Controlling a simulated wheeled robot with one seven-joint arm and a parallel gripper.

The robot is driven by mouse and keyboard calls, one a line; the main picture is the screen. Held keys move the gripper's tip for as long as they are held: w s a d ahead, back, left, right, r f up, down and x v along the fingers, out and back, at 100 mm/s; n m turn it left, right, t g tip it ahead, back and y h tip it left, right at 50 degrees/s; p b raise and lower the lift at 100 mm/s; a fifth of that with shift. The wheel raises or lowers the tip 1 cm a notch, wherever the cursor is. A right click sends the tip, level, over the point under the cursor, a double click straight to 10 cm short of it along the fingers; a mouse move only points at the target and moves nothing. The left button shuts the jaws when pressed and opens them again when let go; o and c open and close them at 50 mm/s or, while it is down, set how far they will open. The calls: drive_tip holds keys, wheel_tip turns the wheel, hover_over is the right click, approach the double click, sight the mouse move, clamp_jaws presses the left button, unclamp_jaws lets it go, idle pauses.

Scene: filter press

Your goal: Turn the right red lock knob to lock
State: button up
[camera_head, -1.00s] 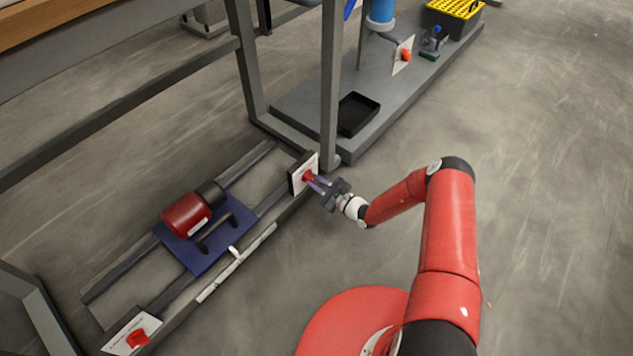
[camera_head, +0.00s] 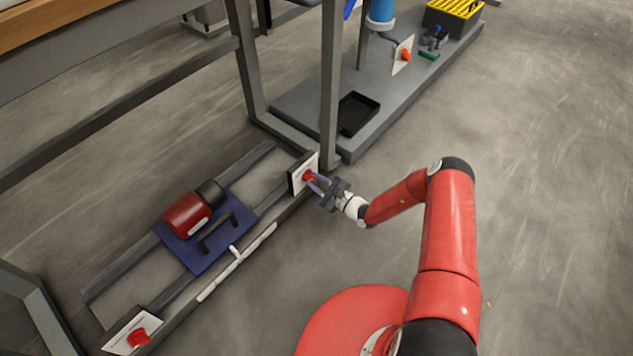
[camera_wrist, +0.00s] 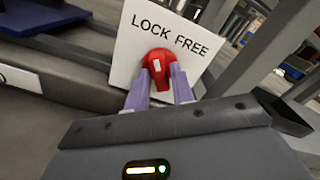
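The right red lock knob (camera_head: 308,176) sits on a white plate (camera_head: 300,168) at the right end of the low rail frame. In the wrist view the knob (camera_wrist: 158,66) has a white mark on its face, and the plate reads "LOCK FREE" (camera_wrist: 170,35). The mark points up, roughly toward the LOCK side. My gripper (camera_head: 315,182) reaches the knob from the right. In the wrist view its two purple fingers (camera_wrist: 160,85) lie on either side of the knob and appear to touch it. The fingertips are partly hidden by the knob.
A second red knob (camera_head: 138,337) is at the frame's near left end. A grey post (camera_head: 330,90) stands just behind the right plate. Floor on the right is clear.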

drive_tip(key=shift+o, duration=1.2)
drive_tip(key=v, duration=0.7)
drive_tip(key=shift+s+d+p, duration=0.25)
drive_tip(key=shift+d+p, duration=0.1)
